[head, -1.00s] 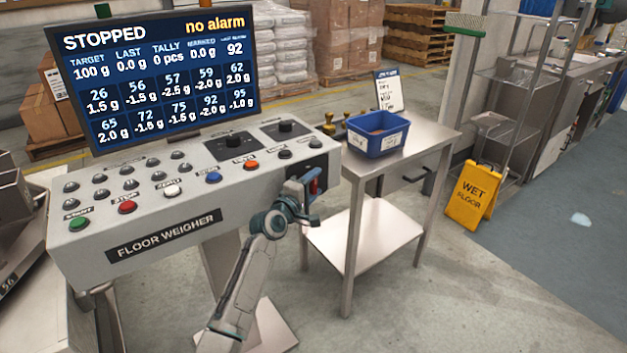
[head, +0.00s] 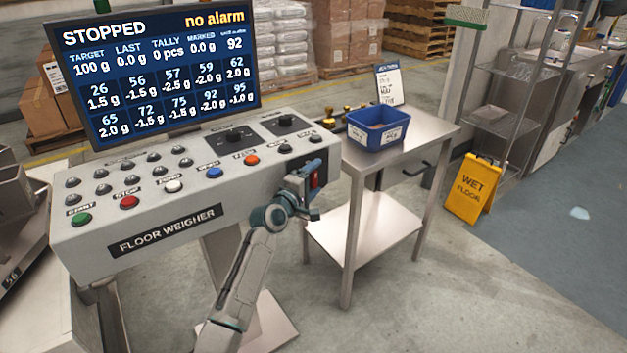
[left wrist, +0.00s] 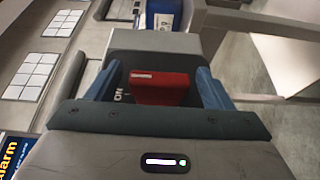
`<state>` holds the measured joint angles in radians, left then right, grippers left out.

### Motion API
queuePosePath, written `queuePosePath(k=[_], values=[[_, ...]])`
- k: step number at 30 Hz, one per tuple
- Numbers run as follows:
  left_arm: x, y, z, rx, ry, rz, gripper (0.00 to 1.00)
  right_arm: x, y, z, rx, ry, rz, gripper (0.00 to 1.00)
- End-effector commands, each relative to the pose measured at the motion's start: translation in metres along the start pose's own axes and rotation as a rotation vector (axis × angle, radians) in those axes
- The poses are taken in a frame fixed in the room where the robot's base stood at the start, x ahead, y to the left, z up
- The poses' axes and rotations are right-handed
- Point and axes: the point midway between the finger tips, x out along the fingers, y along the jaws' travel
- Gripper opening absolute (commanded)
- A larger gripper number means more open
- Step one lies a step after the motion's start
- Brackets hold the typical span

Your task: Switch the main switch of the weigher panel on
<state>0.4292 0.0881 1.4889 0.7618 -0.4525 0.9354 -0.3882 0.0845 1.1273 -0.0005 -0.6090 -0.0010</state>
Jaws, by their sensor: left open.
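The weigher panel (head: 140,235) is a grey console marked FLOOR WEIGHER, with a screen (head: 165,75) reading STOPPED and "no alarm". The main switch is a red handle (head: 315,180) at the panel's right end, partly hidden by my gripper in the head view. In the left wrist view the red switch (left wrist: 160,87) stands between my fingers, with the letters ON beside it. My left gripper (head: 311,178) is open, one finger on each side of the switch, with a gap visible at the right finger. My right gripper is not in view.
A steel side table (head: 420,140) holding a blue bin (head: 376,130) stands close to the panel's right. Buttons (head: 173,187) and dark knobs (head: 236,135) cover the panel top. A yellow wet floor sign (head: 470,188) stands farther right. The floor in front is clear.

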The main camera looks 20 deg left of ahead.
Motion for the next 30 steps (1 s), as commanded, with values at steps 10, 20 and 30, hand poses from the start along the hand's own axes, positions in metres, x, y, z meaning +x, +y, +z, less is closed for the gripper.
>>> queuePosePath(k=[10, 20, 30], values=[[-0.050, -0.002, -0.001, 0.004, 0.000, -0.002, 0.75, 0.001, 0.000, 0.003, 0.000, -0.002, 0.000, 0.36], [-0.102, -0.001, -0.001, 0.003, 0.001, -0.002, 0.75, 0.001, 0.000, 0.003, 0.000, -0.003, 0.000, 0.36], [-0.108, -0.001, 0.000, 0.000, 0.000, -0.001, 0.75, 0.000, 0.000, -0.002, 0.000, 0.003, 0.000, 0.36]])
